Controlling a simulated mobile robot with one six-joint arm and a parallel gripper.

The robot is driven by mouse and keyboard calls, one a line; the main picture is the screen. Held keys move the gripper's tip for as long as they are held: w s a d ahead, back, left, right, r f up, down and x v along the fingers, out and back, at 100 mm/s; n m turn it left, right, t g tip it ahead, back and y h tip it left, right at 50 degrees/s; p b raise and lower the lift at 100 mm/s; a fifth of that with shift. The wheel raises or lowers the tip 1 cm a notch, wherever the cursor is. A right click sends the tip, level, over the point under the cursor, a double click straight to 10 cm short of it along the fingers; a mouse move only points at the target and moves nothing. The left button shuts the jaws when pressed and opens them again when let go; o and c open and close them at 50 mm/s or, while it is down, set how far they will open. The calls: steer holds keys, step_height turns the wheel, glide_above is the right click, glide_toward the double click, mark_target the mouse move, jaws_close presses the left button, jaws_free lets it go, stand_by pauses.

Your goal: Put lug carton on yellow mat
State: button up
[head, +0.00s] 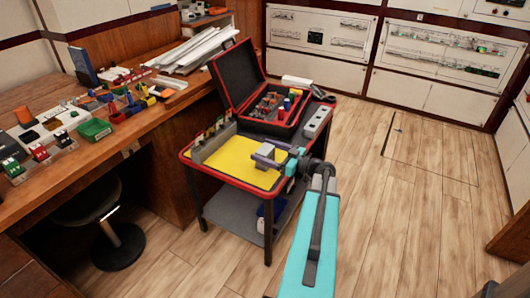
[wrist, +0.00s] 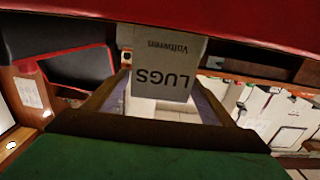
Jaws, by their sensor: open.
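The yellow mat (head: 232,160) lies on the top of a red-edged cart in the head view. The lug carton (head: 265,157), small and pale grey, is over the right part of the mat, between the fingers of my gripper (head: 258,155). In the wrist view the carton (wrist: 165,65) shows its "LUGS" lettering upside down, with the fingers of my gripper (wrist: 163,95) on both sides. My gripper is open around it. I cannot tell whether the carton's underside touches the mat.
An open black case (head: 231,78) with red trim and coloured parts stands behind the mat on the cart. A row of small breakers (head: 212,139) lines the mat's left side. A grey power strip (head: 317,122) lies at the right. A wooden bench (head: 150,118) stands left.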

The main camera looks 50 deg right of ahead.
steer(key=p+v, duration=0.1)
steer(key=v, duration=1.1)
stand_by(0.7)
steer(key=shift+s, duration=0.15)
